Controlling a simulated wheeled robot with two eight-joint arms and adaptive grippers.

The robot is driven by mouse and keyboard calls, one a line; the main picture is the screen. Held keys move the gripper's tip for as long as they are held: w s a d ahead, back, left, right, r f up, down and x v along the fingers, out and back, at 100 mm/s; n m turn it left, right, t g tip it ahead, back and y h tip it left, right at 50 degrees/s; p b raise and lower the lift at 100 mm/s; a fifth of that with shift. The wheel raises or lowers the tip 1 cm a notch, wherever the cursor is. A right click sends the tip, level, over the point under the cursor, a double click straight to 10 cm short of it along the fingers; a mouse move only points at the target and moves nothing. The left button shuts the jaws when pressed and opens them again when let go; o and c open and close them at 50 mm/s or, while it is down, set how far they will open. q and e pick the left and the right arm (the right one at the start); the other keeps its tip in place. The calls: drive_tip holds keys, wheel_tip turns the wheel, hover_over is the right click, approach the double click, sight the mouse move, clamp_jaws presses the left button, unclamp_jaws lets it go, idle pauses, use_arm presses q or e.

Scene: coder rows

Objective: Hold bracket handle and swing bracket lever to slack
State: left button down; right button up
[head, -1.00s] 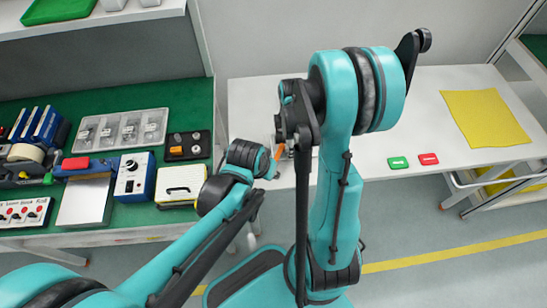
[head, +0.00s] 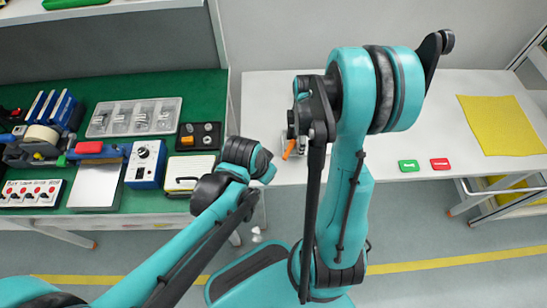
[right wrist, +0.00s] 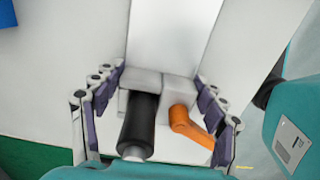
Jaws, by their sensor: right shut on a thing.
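The bracket shows in the right wrist view as a pale grey block (right wrist: 145,102) with a black cylindrical handle (right wrist: 140,122) and, right of it, an orange lever (right wrist: 190,127) angled down to the right. My right gripper (right wrist: 163,82) has its fingers on both sides of the bracket, shut on it. Handle and lever lie between the fingers. In the head view the orange lever (head: 289,149) shows beside my right arm at the white table's front edge; that arm hides most of the bracket and the gripper. My left arm enters from the left, but its gripper cannot be made out.
The green bench (head: 215,85) at left holds a clear parts tray (head: 134,117), a blue control box (head: 146,163) and a yellow-edged white case (head: 188,174).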

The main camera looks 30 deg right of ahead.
sight(289, 150)
use_arm(q)
drive_tip(key=w+d+r+m+g+y, duration=0.1)
drive_tip(key=w+d+r+m+g, duration=0.2)
drive_tip(key=w+m, duration=0.45)
drive_tip(key=w+d+r+m+g, duration=0.1)
drive_tip(key=w+r+m+g, duration=0.1)
drive_tip(key=w+r+m, duration=0.4)
drive_tip(key=f, duration=0.3)
drive_tip(key=s+d+f+m, duration=0.1)
drive_tip(key=f, duration=0.3)
drive_tip(key=s+d+f+m, duration=0.1)
drive_tip(key=f, duration=0.2)
drive_tip(key=shift+s+d+f+m, duration=0.1)
drive_tip(key=shift+s+f+m, duration=0.15)
drive_tip(key=shift+f, duration=0.15)
drive_tip(key=s+d, duration=0.1)
drive_tip(key=s, duration=0.1)
drive_tip(key=shift+s+d+f, duration=0.1)
drive_tip(key=shift+s+d, duration=0.45)
drive_tip(key=shift+s, duration=0.15)
